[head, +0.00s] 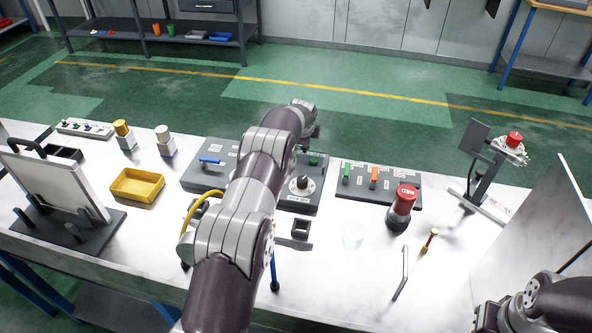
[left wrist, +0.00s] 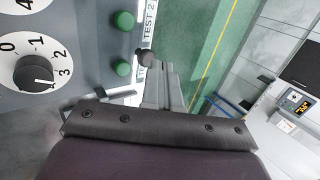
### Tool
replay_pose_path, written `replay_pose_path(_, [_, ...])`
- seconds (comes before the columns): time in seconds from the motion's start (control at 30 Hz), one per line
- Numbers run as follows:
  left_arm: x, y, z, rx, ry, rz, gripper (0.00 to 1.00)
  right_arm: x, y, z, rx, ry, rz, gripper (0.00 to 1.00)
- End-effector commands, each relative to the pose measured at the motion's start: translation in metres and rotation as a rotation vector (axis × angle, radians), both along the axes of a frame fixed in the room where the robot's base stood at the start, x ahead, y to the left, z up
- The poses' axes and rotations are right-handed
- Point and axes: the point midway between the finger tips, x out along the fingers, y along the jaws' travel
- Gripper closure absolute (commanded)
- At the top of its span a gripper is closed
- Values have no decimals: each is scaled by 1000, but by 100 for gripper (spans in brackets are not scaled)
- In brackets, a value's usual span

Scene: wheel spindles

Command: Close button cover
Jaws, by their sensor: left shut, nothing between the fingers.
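A red push button (head: 514,138) sits on a raised white box on a stand at the right of the table. A dark grey flap (head: 474,138), which looks like its cover, stands tilted up beside it, apart from the button top. My left gripper (head: 312,131) is over the back edge of the middle switch panel, well left of the flap and mostly hidden by my arm. In the left wrist view its fingers (left wrist: 148,60) are shut and empty. My right arm enters at the lower right; its gripper (head: 487,318) is cut off, its jaws unclear.
The middle panel (head: 322,197) has a dial and green buttons under my left arm. A white panel (head: 545,235) rises at the right.

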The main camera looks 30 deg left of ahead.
Motion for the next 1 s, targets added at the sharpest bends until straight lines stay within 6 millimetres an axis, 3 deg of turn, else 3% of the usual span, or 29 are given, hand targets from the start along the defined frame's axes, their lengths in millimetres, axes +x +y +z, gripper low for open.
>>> replay_pose_path(0.4, [20, 4, -15, 0, -1, -1, 100, 0, 0, -20, 0, 0, 0, 100])
replay_pose_path(1.0, [25, 5, -17, 1, -1, -2, 100, 0, 0, -25, 0, 0, 0, 100])
